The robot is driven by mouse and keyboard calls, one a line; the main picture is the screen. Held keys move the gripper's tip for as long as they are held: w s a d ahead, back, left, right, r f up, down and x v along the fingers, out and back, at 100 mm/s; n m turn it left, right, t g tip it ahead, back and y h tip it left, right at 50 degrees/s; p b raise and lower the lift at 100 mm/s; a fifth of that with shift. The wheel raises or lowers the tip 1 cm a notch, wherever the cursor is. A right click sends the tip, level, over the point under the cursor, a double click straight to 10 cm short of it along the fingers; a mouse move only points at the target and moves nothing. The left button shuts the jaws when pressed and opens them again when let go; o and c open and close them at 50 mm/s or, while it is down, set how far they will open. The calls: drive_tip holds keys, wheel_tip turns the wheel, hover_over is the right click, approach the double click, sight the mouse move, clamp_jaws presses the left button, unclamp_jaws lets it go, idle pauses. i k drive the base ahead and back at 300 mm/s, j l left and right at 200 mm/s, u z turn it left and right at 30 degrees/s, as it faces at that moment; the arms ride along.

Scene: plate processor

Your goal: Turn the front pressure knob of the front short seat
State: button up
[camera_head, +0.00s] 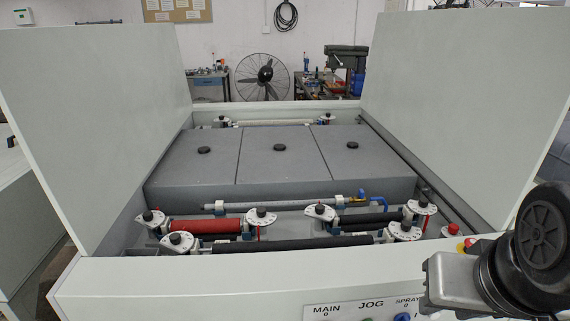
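Inside the open plate processor, several seats with black pressure knobs on white half-round dials carry rollers. The left front knob (176,239) and the right front knob (407,226) stand at the ends of a long dark roller (290,244). Behind it, knobs (148,216) and (261,212) flank a short red roller (205,225). Knobs (319,209) and (423,203) flank a short dark roller (371,218). I cannot tell which is the front short seat. My gripper is not in view; part of my arm shows at the lower right, apart from the knobs.
High side panels (90,120) and (465,110) bound the machine. Grey covered tanks (280,165) fill its middle. Space above the rollers is free.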

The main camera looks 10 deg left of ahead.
sight(152, 219)
drive_tip(key=k+j, duration=0.15)
drive_tip(key=j, duration=0.5)
drive_tip(key=k+j+u, duration=0.1)
drive_tip(key=j, duration=0.55)
drive_tip(key=k+j, duration=0.1)
drive_tip(key=j, duration=0.55)
drive_tip(key=k+j+u, duration=0.1)
drive_tip(key=j, duration=0.55)
drive_tip(key=k+j, duration=0.1)
drive_tip(key=j, duration=0.55)
drive_tip(key=i+j, duration=0.2)
drive_tip(key=i, duration=0.25)
